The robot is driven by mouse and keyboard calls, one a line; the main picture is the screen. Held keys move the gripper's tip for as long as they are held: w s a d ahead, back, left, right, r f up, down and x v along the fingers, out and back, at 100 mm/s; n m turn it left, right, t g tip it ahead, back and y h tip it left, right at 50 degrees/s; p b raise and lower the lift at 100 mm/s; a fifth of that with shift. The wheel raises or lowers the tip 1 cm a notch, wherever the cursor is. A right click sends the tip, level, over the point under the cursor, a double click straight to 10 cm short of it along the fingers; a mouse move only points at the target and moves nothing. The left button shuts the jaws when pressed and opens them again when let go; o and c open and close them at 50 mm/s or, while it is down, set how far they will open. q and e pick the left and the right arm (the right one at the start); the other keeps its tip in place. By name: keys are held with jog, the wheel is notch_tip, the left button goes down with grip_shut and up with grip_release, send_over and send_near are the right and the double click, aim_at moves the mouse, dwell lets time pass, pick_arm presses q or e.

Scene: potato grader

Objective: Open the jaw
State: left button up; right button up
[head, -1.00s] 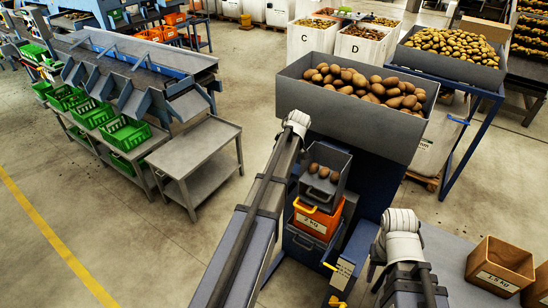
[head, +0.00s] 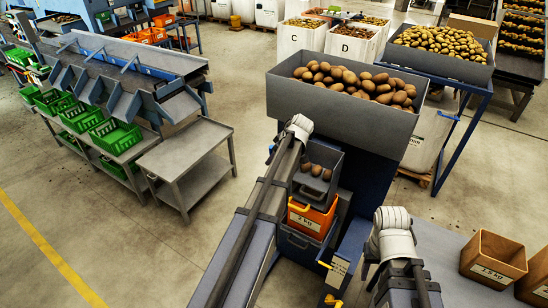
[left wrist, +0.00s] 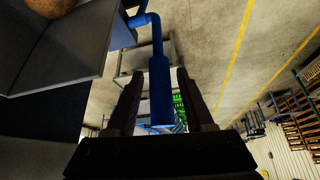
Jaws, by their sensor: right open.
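In the left wrist view the two dark fingers of my left gripper (left wrist: 160,90) stand on either side of a blue upright handle (left wrist: 160,95). Gaps show between the handle and both fingers, so the gripper is open around it. In the head view the left arm ends beside the grey potato hopper (head: 340,107), and its fingers are hidden there. My right gripper (head: 369,268) shows only as dark parts below the white joint of the right arm. Its fingertips cannot be made out, and nothing is seen in it.
A grey tray with a few potatoes (head: 327,187) sits above an orange bin labelled 2 kg (head: 314,219), right of my left arm. A brown box labelled 1.5 kg (head: 493,258) stands at the right.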

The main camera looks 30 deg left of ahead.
pick_arm(q)
jog(key=shift+o, duration=0.5)
jog(key=shift+a, duration=0.1)
jog(key=shift+p+v, duration=0.75)
jog(key=shift+v, duration=0.05)
jog(key=w+p+v, duration=0.1)
jog(key=p+v, duration=0.4)
jog(key=v, duration=0.1)
jog(key=shift+s, duration=0.5)
